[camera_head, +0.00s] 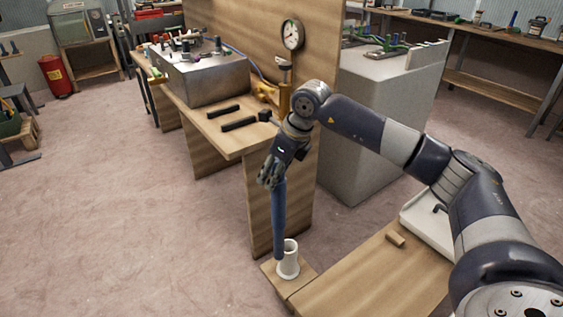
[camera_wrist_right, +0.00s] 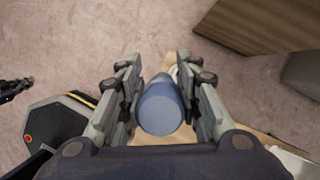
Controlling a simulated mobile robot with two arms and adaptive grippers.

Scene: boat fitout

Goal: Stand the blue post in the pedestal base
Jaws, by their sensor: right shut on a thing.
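My right gripper (camera_head: 269,180) is shut on the upper end of the blue post (camera_head: 279,220), which hangs below it nearly upright. The right wrist view looks down on the post's round top (camera_wrist_right: 160,108) between the fingers (camera_wrist_right: 158,88). The white, tube-like pedestal base (camera_head: 289,262) stands on a small wooden board. The post's lower end shows at the left side of the base's rim, not inside its opening; whether they touch I cannot tell. In the wrist view the base is mostly hidden behind the post. A dark shape at that view's left edge may be my left gripper; its fingers are unclear.
A wooden bench (camera_head: 235,143) with a metal box (camera_head: 203,75) and dark bars stands behind the post. An upright wooden panel with a gauge (camera_head: 291,34) rises beside it. Floor at left is clear.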

